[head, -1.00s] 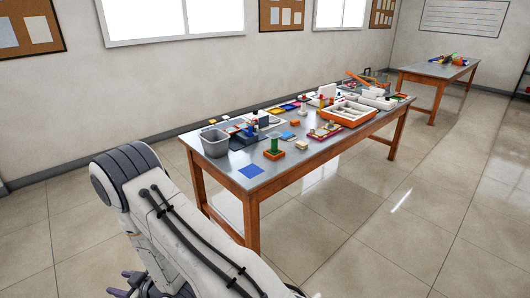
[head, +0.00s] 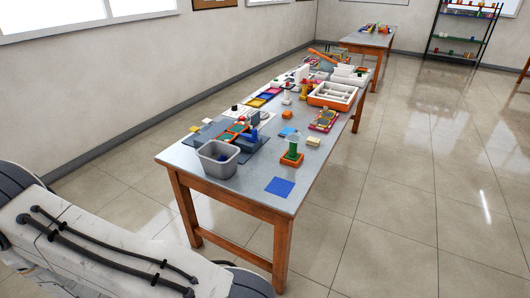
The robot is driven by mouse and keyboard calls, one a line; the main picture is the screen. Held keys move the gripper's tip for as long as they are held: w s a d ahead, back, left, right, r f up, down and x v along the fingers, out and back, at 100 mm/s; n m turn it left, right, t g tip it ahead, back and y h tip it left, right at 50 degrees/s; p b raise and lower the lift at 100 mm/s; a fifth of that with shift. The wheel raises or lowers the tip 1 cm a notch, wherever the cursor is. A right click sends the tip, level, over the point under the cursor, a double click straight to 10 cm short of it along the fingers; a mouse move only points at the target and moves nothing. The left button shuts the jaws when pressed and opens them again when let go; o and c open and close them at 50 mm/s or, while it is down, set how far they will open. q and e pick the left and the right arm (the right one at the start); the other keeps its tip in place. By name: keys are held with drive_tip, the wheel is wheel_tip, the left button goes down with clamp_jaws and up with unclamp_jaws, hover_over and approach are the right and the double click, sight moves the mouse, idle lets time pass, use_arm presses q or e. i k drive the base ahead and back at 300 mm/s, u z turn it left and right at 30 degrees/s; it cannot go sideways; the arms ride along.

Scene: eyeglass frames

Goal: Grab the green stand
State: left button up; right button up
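A green stand (head: 293,151) with an orange base stands upright on the near part of the long metal-topped table (head: 247,192). A clear piece seems to top it, too small to tell well. It is behind a blue square (head: 280,186) and right of a grey bin (head: 217,159). A white arm of mine with black cables fills the lower left, well short of the table. Neither gripper shows in the head view.
The table also holds an orange tray with white compartments (head: 332,96), an orange block (head: 287,115) and several small parts. A second table (head: 367,41) and a shelf rack (head: 461,32) stand farther back. Open tiled floor lies to the right.

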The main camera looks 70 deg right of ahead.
sight(294, 138)
drive_tip(key=i, duration=0.8)
drive_tip(key=z, duration=2.45)
drive_tip(key=i, duration=0.65)
drive_tip(key=z, duration=0.2)
